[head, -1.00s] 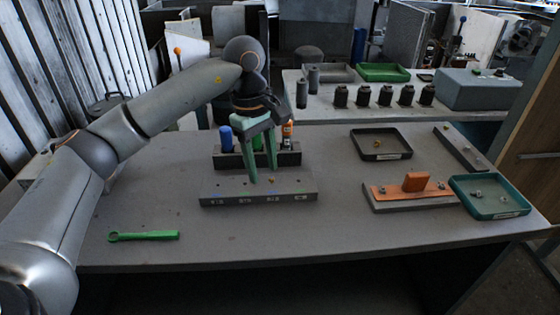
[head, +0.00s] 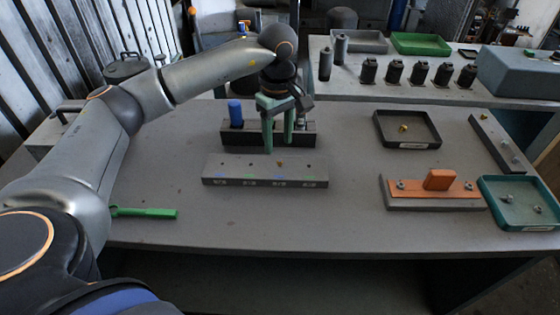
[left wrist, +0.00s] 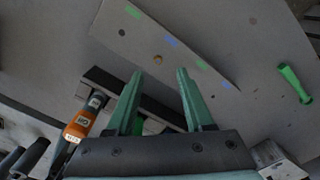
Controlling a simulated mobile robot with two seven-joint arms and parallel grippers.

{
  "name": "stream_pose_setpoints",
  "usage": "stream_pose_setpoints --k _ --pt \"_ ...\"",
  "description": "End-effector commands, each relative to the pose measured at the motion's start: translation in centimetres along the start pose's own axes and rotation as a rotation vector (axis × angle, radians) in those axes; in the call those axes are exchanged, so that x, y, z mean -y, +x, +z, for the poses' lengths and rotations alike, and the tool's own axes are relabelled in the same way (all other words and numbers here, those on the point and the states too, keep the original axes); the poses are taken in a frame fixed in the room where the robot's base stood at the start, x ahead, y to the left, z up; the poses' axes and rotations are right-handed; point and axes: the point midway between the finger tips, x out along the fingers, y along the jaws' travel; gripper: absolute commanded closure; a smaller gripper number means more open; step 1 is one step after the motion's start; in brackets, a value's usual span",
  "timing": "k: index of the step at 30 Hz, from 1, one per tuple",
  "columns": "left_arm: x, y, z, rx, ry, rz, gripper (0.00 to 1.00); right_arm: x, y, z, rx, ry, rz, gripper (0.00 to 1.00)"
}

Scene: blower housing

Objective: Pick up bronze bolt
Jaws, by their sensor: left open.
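A small bronze bolt (head: 280,163) stands in the top of a long grey block (head: 225,169) on the table. It also shows in the left wrist view (left wrist: 157,59), just beyond and between the fingertips. My left gripper (head: 278,149) has green fingers, points down and is open and empty. Its tips appear close to the bolt, near the block's back edge; their height above it is hard to judge. Another bronze-coloured piece (head: 403,128) lies in a black tray (head: 425,143) at the right. My right gripper is not in view.
A dark rack (head: 235,139) with a blue cylinder (head: 235,112) stands behind the block. An orange fixture (head: 430,190) and teal tray (head: 520,203) are right.

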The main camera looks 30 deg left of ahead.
Motion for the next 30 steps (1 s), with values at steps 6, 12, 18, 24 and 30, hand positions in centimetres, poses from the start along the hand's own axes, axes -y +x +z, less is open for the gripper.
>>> stream_pose_setpoints --k 6,12,18,24,30 --pt "-0.2 3.1 0.1 0.001 0.0 -0.006 0.47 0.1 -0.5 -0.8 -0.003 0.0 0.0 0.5" --pt "-0.2 4.9 0.1 0.001 0.0 -0.002 0.47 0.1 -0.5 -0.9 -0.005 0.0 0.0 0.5" --pt "-0.3 5.0 0.0 0.0 0.0 -0.002 0.47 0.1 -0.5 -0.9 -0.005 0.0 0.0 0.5" --pt "-0.3 5.1 0.0 0.0 0.0 -0.002 0.47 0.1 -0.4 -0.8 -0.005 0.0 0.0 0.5" --pt "-0.3 5.4 0.0 0.0 0.0 -0.001 0.47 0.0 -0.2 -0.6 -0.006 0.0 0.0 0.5"
